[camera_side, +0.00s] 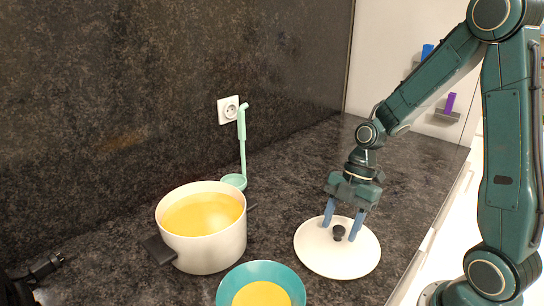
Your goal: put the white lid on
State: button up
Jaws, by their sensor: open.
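The white lid (325,262) lies flat on the dark countertop, its dark knob (338,232) facing up. My gripper (342,224) is open above the lid, its two blue fingers pointing down on either side of the knob. Whether the fingers touch the lid or knob I cannot tell. The white pot (212,252) stands to the left of the lid, uncovered. It holds yellow-orange soup (202,213) and has dark handles.
A teal bowl (228,284) with yellow contents stands in front, between pot and lid. A mint-green ladle (242,150) is behind the pot, near the wall socket (226,108). The counter's edge (425,245) runs along the right. Counter behind the lid is clear.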

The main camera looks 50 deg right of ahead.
aim_at(340, 226)
grip_shut()
jog(key=shift+r, duration=0.1)
notch_tip(340, 226, up, 20)
dwell(1.1)
jog(key=shift+w, duration=0.1)
dwell(0.5)
jog(key=w+a+f+m+t, duration=0.2)
jog(key=w+a+m, duration=0.4)
jog(key=w+a, duration=1.4)
jog(key=shift+w+f, duration=0.35)
jog(key=shift+w, duration=0.9)
